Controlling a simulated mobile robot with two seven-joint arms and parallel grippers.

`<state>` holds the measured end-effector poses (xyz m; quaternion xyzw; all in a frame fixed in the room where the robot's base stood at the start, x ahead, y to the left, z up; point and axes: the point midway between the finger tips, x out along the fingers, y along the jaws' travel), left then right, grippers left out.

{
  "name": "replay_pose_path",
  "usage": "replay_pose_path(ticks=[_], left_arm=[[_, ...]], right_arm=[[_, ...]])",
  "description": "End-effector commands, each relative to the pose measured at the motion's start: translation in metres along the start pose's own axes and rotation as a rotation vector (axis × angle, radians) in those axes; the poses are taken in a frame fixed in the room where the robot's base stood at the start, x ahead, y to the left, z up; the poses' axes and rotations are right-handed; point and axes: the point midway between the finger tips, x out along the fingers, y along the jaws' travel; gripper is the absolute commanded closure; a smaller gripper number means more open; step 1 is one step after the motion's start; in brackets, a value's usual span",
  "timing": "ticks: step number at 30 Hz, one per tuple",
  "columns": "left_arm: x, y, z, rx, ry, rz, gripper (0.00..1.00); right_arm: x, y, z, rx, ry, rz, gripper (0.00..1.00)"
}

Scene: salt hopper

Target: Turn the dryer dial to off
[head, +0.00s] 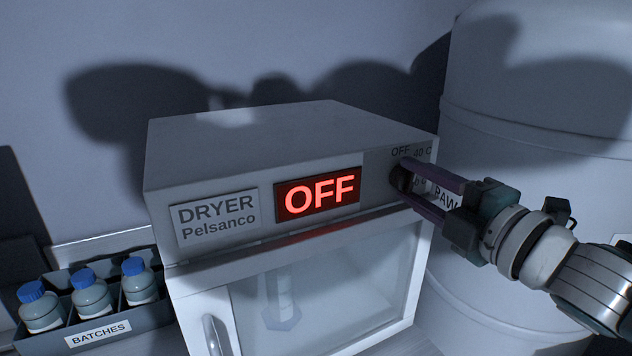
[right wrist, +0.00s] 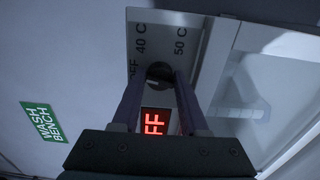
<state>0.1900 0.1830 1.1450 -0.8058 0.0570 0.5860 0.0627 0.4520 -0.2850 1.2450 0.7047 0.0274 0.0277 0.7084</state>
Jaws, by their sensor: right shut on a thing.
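The dryer (head: 290,140) is a grey box with a nameplate reading DRYER Pelsanco. Its display (head: 318,195) glows red and reads OFF; part of it also shows in the right wrist view (right wrist: 155,122). The dark round dial (right wrist: 159,72) sits on the front panel, with OFF, 40 C and 50 C marks around it. My right gripper (head: 402,178) is shut on the dial, one finger on each side; its fingers also show in the right wrist view (right wrist: 160,85). The fingers hide most of the dial in the head view. My left gripper is out of view.
A dark tray marked BATCHES (head: 98,333) holds blue-capped bottles (head: 92,292) left of the dryer. A large pale tank (head: 540,120) stands close on the right, behind my right arm. The dryer's glass door (head: 330,285) is below the panel. A green WASH BENCH sign (right wrist: 42,122) is on the wall.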

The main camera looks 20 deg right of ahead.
Motion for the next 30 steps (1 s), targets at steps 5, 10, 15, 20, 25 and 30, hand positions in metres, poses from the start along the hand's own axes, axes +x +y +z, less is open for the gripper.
replay_pose_path(ticks=[5, 10, 15, 20, 25, 30], left_arm=[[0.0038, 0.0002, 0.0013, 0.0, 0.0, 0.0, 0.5], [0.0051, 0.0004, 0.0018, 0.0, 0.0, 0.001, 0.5], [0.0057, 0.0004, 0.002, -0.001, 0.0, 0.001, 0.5], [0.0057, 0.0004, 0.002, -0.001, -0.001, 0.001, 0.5], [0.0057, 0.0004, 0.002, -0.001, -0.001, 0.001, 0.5], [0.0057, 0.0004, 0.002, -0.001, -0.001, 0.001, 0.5]], right_arm=[[-0.0001, -0.0005, 0.0, -0.096, 0.001, 0.001, 1.0], [-0.0001, 0.0, 0.0, -0.154, 0.0, 0.0, 1.0], [-0.0001, 0.0003, 0.0001, -0.182, 0.0, 0.0, 1.0], [-0.0001, 0.0004, 0.0001, -0.189, 0.0, 0.0, 1.0], [-0.0001, 0.0004, 0.0001, -0.189, 0.001, 0.0, 1.0], [-0.0001, 0.0004, 0.0001, -0.188, 0.001, 0.0, 0.48]])
